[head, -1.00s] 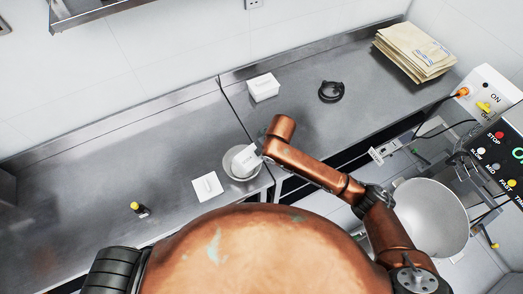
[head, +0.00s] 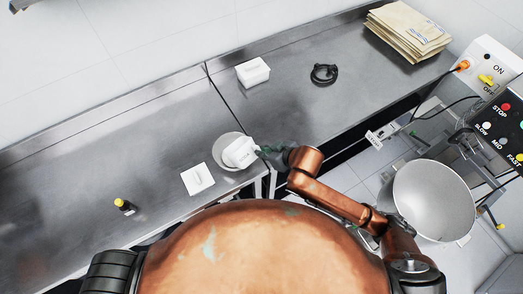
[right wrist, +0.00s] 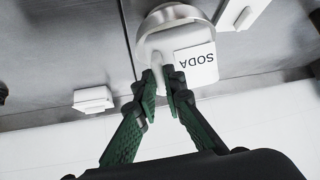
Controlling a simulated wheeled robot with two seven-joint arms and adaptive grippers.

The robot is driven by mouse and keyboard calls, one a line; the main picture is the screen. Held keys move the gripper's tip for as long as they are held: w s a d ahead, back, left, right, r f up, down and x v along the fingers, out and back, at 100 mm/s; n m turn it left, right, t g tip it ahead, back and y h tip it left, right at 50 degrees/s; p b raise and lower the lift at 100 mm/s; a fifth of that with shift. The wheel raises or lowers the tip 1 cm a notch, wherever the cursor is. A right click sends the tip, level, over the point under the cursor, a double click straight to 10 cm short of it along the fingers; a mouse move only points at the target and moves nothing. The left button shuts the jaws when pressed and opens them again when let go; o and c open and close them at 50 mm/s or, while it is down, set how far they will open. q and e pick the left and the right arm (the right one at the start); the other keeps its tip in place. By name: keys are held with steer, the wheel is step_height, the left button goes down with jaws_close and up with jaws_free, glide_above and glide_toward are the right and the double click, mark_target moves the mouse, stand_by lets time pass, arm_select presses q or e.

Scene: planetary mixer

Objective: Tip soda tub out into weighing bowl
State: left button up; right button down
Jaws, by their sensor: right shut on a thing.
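The soda tub (head: 240,153) is white, and its SODA label (right wrist: 195,63) reads upside down in the right wrist view. My right gripper (head: 262,151) is shut on the tub from the right; its green-sided fingers (right wrist: 164,80) show in the wrist view. The tub looks tilted, label side up, above the right part of the metal weighing bowl (head: 222,147) and hides part of it. The bowl's rim also shows behind the tub in the wrist view (right wrist: 165,14). The tub's mouth and any contents are hidden. My left gripper is out of view.
A white box (head: 252,73) and a black ring-like item (head: 323,75) stand farther back. Paper sacks (head: 408,30) and the mixer's bowl (head: 432,200) are at right.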

steer(key=f+b, duration=0.1)
steer(key=b, duration=0.1)
steer(key=d+f+t+y+b, duration=0.1)
steer(key=b, duration=0.1)
steer(key=s+f+b, duration=0.1)
steer(key=b, duration=0.1)
steer(key=shift+d+f+y, duration=0.15)
steer(key=shift+y, duration=0.25)
step_height(320, 180, down, 6)
steer(key=t+y+b, duration=0.3)
steer(key=b, duration=1)
steer(key=shift+s+d, duration=0.3)
steer(key=shift+s, duration=0.05)
